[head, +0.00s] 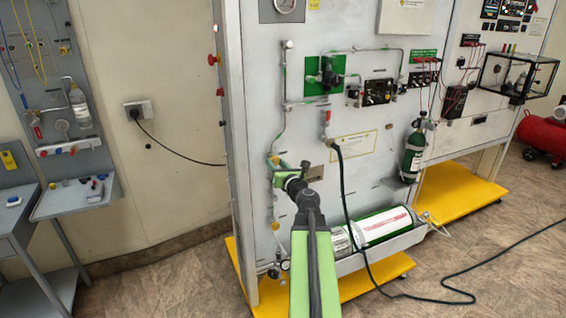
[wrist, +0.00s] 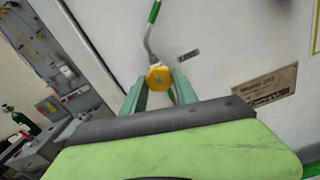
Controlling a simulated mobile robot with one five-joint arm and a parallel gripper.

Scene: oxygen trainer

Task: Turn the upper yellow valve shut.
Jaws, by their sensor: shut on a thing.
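The upper yellow valve (head: 275,160) is on the thin pipe at the left side of the white panel, mostly covered by my gripper in the head view. In the wrist view the yellow valve (wrist: 158,76) sits between the tips of my two green fingers. My gripper (wrist: 158,88) is shut on it; it also shows in the head view (head: 279,169). A pipe with a green sleeve runs up from the valve. The valve's far side is hidden.
A lower yellow valve (head: 275,225) is on the same pipe, below my gripper. A black hose (head: 342,190) hangs just right of my arm. A green and white cylinder (head: 385,225) lies low on the panel. A small metal plate (wrist: 265,88) is right of the valve.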

